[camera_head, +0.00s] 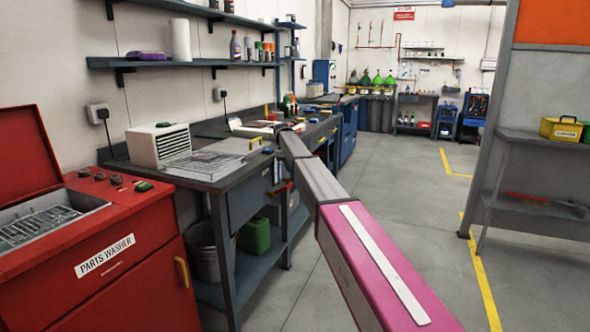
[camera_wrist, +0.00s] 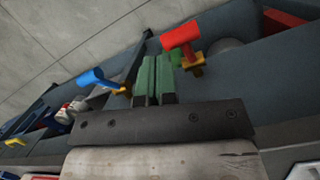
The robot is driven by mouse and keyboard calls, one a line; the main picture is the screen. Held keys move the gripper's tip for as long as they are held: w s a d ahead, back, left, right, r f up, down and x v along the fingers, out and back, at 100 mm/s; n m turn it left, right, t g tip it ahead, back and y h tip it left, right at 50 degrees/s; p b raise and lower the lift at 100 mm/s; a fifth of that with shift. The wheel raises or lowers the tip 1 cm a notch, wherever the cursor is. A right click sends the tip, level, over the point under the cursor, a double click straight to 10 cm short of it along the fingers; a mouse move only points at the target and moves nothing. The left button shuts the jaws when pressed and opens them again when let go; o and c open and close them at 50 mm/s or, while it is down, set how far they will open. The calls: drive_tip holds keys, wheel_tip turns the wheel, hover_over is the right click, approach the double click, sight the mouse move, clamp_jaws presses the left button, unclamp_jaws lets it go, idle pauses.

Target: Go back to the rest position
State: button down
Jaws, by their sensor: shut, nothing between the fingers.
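My arm reaches out from the lower right of the head view, a magenta link then grey ones, and ends over the grey workbench (camera_head: 222,187). My gripper shows in the wrist view (camera_wrist: 153,74) as two green fingers side by side, closed together with nothing held between them. In the head view the fingers are too small to make out at the far end of the arm. The wrist view is tilted, with a red-handled fitting (camera_wrist: 181,34) just beyond the fingertips and a blue-handled one (camera_wrist: 96,78) to their left.
A red parts washer (camera_head: 110,255) with its lid up stands at the left. A white louvred box (camera_head: 158,146) and a metal tray (camera_head: 205,165) sit on the bench. A shelf rack (camera_head: 540,145) stands at the right. The floor (camera_head: 400,180) between is open, with yellow lines.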

drive_tip(key=s+d+f+m, duration=0.2)
drive_tip(key=s+d+f, duration=0.3)
drive_tip(key=s+f, duration=0.3)
drive_tip(key=s+d+f+m+y, duration=0.1)
drive_tip(key=s+d+f, duration=0.4)
drive_tip(key=s, duration=0.4)
drive_tip(key=s+d+f+m, duration=0.2)
drive_tip(key=s+d+f, duration=0.2)
drive_tip(key=s+f, duration=0.4)
drive_tip(key=s+d+f+m, duration=0.1)
drive_tip(key=s+d+f, duration=0.1)
drive_tip(key=s, duration=0.6)
drive_tip(key=s+d+f+m+y, duration=0.1)
drive_tip(key=s+d+f+m, duration=0.1)
drive_tip(key=s, duration=0.6)
drive_tip(key=s+d+f+m+t, duration=0.1)
drive_tip(key=s+d+f+m, duration=0.1)
drive_tip(key=s, duration=0.5)
drive_tip(key=shift+s+d+f, duration=0.35)
drive_tip(key=shift+s+d, duration=0.05)
drive_tip(key=shift+d, duration=0.35)
